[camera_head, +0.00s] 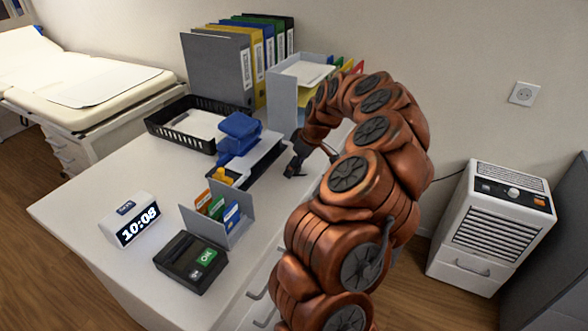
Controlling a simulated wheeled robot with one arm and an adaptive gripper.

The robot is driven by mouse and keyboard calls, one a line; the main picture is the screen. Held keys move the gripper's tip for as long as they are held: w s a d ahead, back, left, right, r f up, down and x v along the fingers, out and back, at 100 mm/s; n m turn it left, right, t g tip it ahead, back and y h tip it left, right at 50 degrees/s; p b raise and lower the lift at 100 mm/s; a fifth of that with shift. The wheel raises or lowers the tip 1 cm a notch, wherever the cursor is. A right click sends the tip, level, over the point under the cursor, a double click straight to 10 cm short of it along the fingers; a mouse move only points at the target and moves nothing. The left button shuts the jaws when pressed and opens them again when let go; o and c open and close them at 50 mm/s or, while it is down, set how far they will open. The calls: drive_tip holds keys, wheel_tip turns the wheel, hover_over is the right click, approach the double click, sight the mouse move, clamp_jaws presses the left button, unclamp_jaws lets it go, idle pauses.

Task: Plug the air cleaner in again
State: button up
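The air cleaner (492,228) is a white box with a dark grille and a control panel on top. It stands on the floor at the right, by the wall. A thin dark cord (449,178) runs from it to the left along the wall and passes behind my arm. The plug is not visible. A white wall socket (523,93) is above the cleaner, with nothing plugged into it. My gripper (297,170) is over the desk, beside the black tray and far left of the cleaner and socket. Its fingers are small and dark; I cannot tell whether they are open.
The white desk (90,205) carries a clock (130,220), a card terminal (190,262), a card holder (220,215), a black letter tray (165,128), a blue stapler-like object (238,132) and binders (220,70). An exam bed (85,85) is at left. A grey panel (555,250) stands right of the cleaner.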

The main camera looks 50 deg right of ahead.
drive_tip(key=shift+c, duration=0.4)
drive_tip(key=c, duration=1.1)
drive_tip(key=shift+r, duration=0.1)
wheel_tip(320, 180, up, 28)
drive_tip(key=shift+f+p, duration=0.1)
drive_tip(key=shift+p, duration=0.3)
drive_tip(key=shift+w+a, duration=0.1)
